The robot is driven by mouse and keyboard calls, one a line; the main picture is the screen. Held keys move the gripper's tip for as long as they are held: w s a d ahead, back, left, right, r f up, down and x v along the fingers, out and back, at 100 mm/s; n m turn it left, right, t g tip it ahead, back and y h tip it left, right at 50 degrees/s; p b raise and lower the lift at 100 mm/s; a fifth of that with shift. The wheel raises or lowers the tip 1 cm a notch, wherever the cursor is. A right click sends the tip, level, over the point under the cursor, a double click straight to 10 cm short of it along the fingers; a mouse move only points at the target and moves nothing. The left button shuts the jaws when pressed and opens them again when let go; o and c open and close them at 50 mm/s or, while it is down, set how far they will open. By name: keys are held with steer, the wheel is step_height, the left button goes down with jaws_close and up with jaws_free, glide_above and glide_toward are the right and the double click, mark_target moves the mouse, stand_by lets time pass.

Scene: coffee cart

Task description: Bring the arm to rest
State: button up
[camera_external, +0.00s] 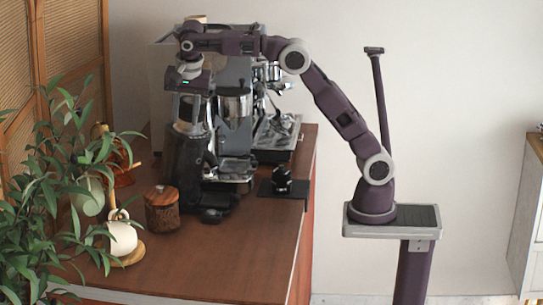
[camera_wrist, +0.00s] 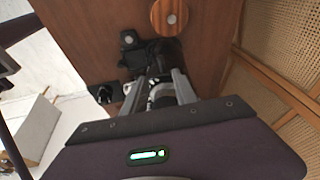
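My gripper (camera_external: 191,115) hangs from the raised arm, pointing down above the coffee cart (camera_external: 230,260). It overlaps the dark grinder (camera_external: 182,160) in the external view. In the wrist view my gripper (camera_wrist: 158,82) has its two grey fingers spread apart. Dark grinder parts show below and between them, and I see nothing clearly held. The coffee machine (camera_external: 262,105) stands behind and to the right of my gripper, partly hidden by the arm and grinder.
A round wooden canister (camera_external: 162,209) stands in front of the grinder. A black tamper (camera_external: 282,179) sits on a dark mat at the cart's right edge. A white cup (camera_external: 122,238) hangs on a stand at left, beside a leafy plant (camera_external: 45,200). The front cart top is clear.

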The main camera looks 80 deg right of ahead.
steer(key=s+d+r+n+t+y, duration=0.15)
steer(key=s+n, duration=0.25)
steer(key=s, duration=0.4)
steer(key=s+r+n+y, duration=0.1)
steer(key=s+r+n, duration=0.15)
steer(key=s, duration=0.45)
steer(key=s+f+n, duration=0.3)
steer(key=s, duration=0.3)
steer(key=s+a+f+n+t, duration=0.1)
steer(key=s+f+n, duration=0.2)
steer(key=s, duration=0.3)
steer(key=s+f+n+t, duration=0.1)
steer(key=s+f+n, duration=0.2)
steer(key=s, duration=0.3)
steer(key=shift+a+f+n+y, duration=0.15)
steer(key=shift+f+n+y, duration=0.2)
steer(key=shift+n, duration=0.4)
steer(key=shift+r, duration=0.1)
